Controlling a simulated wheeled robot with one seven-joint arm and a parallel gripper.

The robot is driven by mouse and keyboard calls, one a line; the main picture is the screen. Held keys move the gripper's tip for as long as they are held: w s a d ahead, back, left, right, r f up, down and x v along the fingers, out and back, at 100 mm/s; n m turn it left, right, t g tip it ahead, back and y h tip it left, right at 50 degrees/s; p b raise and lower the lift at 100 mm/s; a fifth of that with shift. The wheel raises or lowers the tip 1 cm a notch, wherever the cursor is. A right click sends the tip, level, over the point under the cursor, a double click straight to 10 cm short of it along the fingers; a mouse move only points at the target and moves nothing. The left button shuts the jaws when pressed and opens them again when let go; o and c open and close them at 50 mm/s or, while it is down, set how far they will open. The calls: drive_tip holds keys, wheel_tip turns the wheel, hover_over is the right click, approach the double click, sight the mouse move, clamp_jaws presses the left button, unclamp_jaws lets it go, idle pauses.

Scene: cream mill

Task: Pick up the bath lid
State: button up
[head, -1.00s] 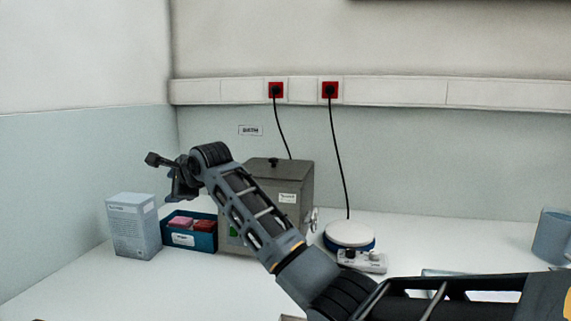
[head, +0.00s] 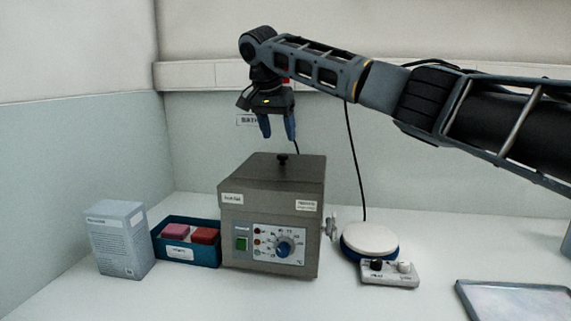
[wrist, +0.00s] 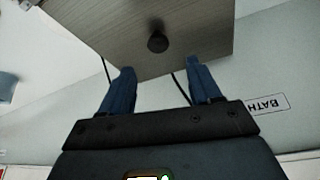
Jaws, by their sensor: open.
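The bath lid (head: 258,170) is the flat grey top of the boxy bath (head: 236,238), with a small black knob (head: 282,159) at its middle. It sits on the bath. My gripper (head: 277,137) is open and empty, pointing down above the lid's knob with a small gap. In the wrist view, the lid (wrist: 205,25) fills the upper middle, and its knob (wrist: 158,42) lies ahead of and between the two blue fingers (wrist: 156,80), apart from them.
A blue bin with pink and red packs (head: 208,254) and a pale carton (head: 121,241) stand left of the bath. A round white-topped device (head: 370,237) is to the right, with a tray (head: 515,287) at front right. Black cables hang along the wall behind.

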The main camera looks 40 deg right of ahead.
sight(283, 155)
drive_tip(key=p+x, duration=0.1)
drive_tip(key=x, duration=0.5)
drive_tip(key=shift+s+a+f, duration=0.1)
drive_tip(key=shift+s+f, duration=0.05)
drive_tip(key=shift+f, duration=0.2)
drive_tip(key=shift+c, duration=0.4)
drive_tip(key=c, duration=1)
drive_tip(key=shift+r, duration=0.1)
